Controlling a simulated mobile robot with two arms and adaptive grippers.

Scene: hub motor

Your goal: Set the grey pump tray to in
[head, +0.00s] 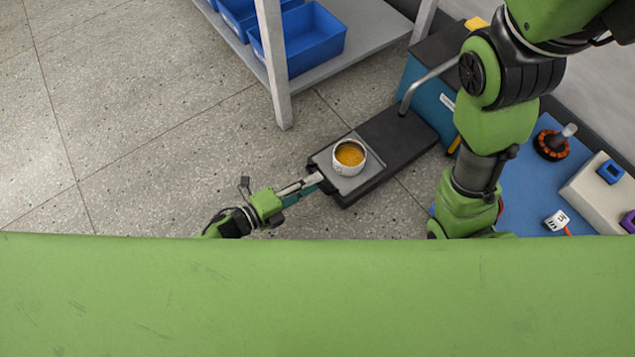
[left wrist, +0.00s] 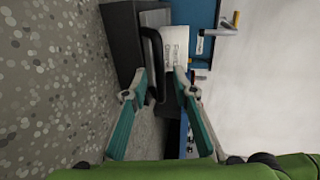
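The grey pump tray (head: 348,186) lies on a long dark slide that sticks out low from the blue pump unit (head: 432,92). A round cup (head: 350,157) with orange-yellow contents stands upright on the tray. My left gripper (head: 318,180) is at the tray's outer end. In the left wrist view its teal fingers (left wrist: 160,84) are spread, with a black loop handle (left wrist: 152,45) between them, closer to the left finger; whether they touch cannot be told. My right arm comes down at the right in the head view, and its gripper is hidden behind my green body.
A white-legged shelf with blue bins (head: 308,45) stands above and left of the tray. A bent metal pipe (head: 425,86) rises near the pump unit. A blue-topped bench with a round orange-black part (head: 552,145) is at the right. The speckled floor left of the tray is clear.

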